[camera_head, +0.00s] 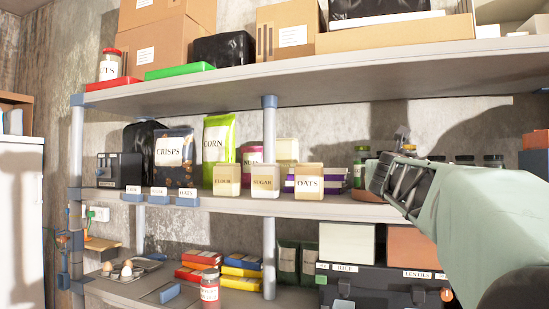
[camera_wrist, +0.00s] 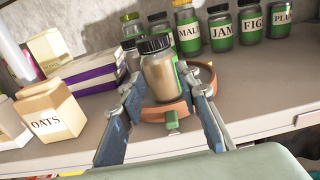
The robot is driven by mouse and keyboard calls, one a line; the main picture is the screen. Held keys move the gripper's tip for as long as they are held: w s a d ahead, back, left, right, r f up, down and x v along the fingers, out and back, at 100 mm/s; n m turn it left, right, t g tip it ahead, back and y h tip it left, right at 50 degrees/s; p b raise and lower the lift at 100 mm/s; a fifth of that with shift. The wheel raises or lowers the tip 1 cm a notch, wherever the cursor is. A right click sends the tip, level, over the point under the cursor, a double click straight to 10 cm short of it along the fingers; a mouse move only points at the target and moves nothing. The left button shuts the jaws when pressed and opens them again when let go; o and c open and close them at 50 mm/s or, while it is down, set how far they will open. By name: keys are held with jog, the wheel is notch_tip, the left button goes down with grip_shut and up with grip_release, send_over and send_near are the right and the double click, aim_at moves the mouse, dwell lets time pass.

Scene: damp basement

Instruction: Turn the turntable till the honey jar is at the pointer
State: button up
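The turntable (camera_wrist: 205,77) is a low orange-brown round tray near the shelf's front edge; a bit of it shows in the head view (camera_head: 368,196). A small green piece, perhaps the pointer (camera_wrist: 172,120), sits at its front. A black-lidded jar (camera_wrist: 160,76) with tan contents stands upright on its front part; no readable label faces me. More jars (camera_wrist: 132,56) stand behind it. I cannot tell which is the honey jar. My gripper (camera_wrist: 161,82) is open, its fingers either side of the front jar; contact is unclear. In the head view my gripper (camera_head: 386,172) hides most of the turntable.
Jars marked MALT (camera_wrist: 188,36), JAM (camera_wrist: 220,30), FIG (camera_wrist: 251,24) and PLU… (camera_wrist: 282,24) stand behind to the right. The OATS box (camera_wrist: 50,112) and purple boxes (camera_wrist: 98,77) stand left. The upper shelf (camera_head: 330,73) hangs above. Shelf right of the turntable is bare.

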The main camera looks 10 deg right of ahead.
notch_tip(320, 180, up, 4)
jog(key=shift+r, duration=0.1)
dwell(0.5)
jog(key=shift+s+r, duration=0.1)
dwell(0.4)
